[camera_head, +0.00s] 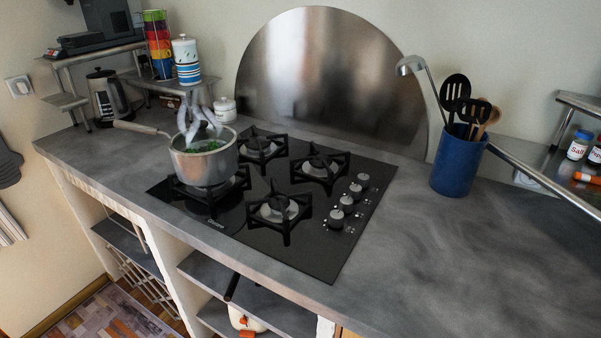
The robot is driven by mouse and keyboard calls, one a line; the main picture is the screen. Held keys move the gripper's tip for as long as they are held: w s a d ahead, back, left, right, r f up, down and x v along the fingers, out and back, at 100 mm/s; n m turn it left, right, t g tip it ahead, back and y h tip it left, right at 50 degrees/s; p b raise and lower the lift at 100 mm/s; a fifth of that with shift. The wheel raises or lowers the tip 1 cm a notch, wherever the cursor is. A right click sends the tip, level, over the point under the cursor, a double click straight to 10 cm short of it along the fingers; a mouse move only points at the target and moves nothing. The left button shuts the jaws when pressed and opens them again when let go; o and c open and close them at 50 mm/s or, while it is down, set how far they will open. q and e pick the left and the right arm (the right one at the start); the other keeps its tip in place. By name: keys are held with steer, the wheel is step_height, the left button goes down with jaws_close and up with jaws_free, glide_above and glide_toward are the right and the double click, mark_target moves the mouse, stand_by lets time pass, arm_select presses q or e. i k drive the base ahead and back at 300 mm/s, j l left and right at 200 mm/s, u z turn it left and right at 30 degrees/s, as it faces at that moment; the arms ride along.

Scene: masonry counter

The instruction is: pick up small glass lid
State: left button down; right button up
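I cannot clearly make out a small glass lid. A metal pot (204,164) with a long handle stands on the front left burner, with green food inside and whitish steam above it. A dark rounded shape (213,129) shows at the pot's back rim, partly hidden by the steam; I cannot tell what it is. Neither of my grippers is in view.
The black gas hob (332,254) has several burners and knobs. A white jar (224,109) stands behind the pot. A blue utensil holder (458,163) stands right of the hob. The grey counter (450,260) is clear at the front right.

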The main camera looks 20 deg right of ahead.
mark_target(208, 141)
steer(key=i+j+z, duration=0.15)
steer(key=j+z, duration=0.2)
steer(key=i+j+z, duration=0.15)
steer(key=z, duration=0.2)
steer(key=j, duration=0.1)
